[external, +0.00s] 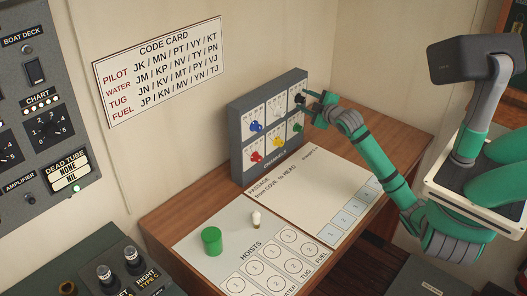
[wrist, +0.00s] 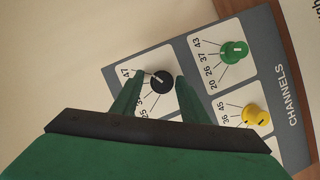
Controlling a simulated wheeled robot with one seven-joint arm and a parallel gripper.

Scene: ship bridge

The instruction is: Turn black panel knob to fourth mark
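The black knob (wrist: 161,82) sits on a white card at the top right of the grey CHANNELS panel (external: 237,140). It also shows in the external view (external: 299,98), partly covered by my gripper (external: 309,102). In the wrist view my gripper (wrist: 160,78) has one finger on each side of the black knob, with a narrow gap at each side. The knob's white pointer line points up and left, near the line to the mark 47. Some of the knob's other marks and numbers are hidden behind the left finger.
A green knob (wrist: 235,51) and a yellow knob (wrist: 256,116) are close by on the panel. Blue (external: 256,126), white (external: 279,113) and red (external: 256,157) knobs also sit there. A green cylinder (external: 212,240) and a small white piece (external: 256,218) stand on the desk chart.

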